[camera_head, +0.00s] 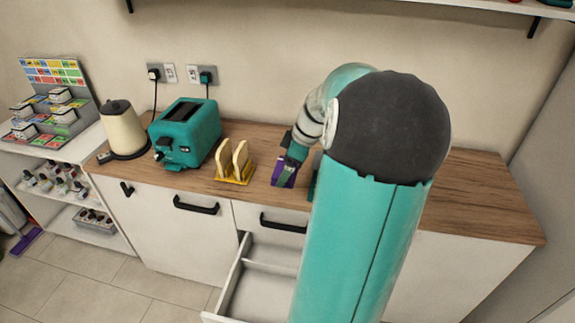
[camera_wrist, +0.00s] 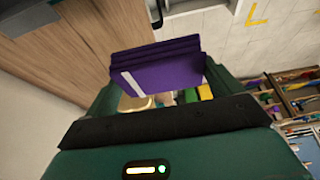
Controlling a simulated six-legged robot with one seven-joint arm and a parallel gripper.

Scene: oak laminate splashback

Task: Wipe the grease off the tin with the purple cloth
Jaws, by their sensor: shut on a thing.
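The purple cloth (camera_wrist: 160,70) is a folded pad with a pale stripe, held between the two green fingers of my gripper (camera_wrist: 160,78). In the head view the cloth (camera_head: 283,174) shows at the end of my gripper (camera_head: 289,163), over the front part of the wooden counter, right of the toast rack. I cannot tell whether the cloth touches the counter. I cannot make out the tin or any grease in either view. My arm hides part of the counter behind and right of the gripper.
A yellow toast rack (camera_head: 234,175) with toast, a teal toaster (camera_head: 187,130) and a cream kettle (camera_head: 122,128) stand to the left on the counter (camera_head: 485,205). A drawer (camera_head: 235,280) below is open. The counter's right end looks clear.

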